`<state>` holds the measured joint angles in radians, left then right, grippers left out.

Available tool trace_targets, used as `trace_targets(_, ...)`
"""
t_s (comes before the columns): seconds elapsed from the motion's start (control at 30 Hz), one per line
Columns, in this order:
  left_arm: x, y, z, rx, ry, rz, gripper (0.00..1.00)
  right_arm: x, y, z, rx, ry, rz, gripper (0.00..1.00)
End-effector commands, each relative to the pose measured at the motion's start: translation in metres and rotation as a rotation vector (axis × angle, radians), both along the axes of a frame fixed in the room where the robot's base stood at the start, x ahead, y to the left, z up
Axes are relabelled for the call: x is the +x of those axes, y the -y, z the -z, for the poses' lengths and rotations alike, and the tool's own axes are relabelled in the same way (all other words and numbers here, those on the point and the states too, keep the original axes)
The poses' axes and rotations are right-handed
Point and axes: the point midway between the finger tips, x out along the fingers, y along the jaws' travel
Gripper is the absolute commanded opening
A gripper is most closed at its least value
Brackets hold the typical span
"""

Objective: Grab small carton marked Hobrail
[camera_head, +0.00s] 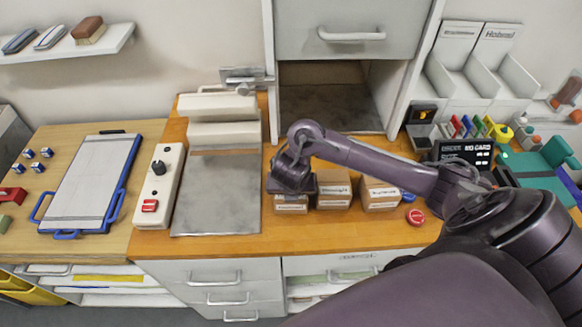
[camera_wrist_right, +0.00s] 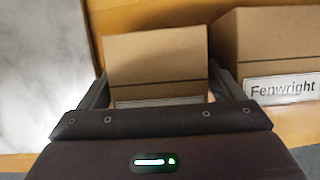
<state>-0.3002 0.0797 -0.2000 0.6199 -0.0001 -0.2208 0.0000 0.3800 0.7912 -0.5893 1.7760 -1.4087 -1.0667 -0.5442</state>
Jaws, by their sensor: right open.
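Three small brown cartons stand in a row on the wooden counter: a left carton (camera_head: 291,206), a middle carton (camera_head: 334,188) and a right carton (camera_head: 380,194). Each has a white label, too small for me to read surely in the head view. My right gripper (camera_head: 291,180) is over the left carton. In the right wrist view, my open right gripper (camera_wrist_right: 158,85) has its fingers on either side of this carton (camera_wrist_right: 155,62); its label is mostly hidden by the gripper body. The carton to its right (camera_wrist_right: 270,40) reads Fenwright. My left gripper is out of view.
A grey-topped device (camera_head: 215,205) stands left of the cartons. A red round object (camera_head: 415,217) lies on the right, near a black card terminal (camera_head: 465,150). My right arm covers much of the counter's right side. An open cubby (camera_head: 330,105) is behind.

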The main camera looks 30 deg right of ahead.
Motion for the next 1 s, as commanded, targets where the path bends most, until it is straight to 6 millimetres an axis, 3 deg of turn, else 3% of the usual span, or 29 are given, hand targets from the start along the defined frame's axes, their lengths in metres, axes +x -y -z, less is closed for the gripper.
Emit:
trace_targets(0.13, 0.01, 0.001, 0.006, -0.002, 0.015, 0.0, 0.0, 0.006, 0.004, 0.018, 0.001, 0.0, 0.002, 0.87)
trace_targets(0.4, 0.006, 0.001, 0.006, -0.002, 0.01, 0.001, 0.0, 0.007, 0.005, 0.02, 0.0, 0.002, 0.001, 0.87)
trace_targets(0.7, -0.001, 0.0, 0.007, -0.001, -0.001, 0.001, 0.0, 0.008, 0.005, 0.019, 0.001, 0.003, 0.0, 0.53)
trace_targets(1.0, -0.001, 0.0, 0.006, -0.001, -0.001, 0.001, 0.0, 0.008, 0.005, 0.016, 0.0, 0.004, 0.0, 0.53)
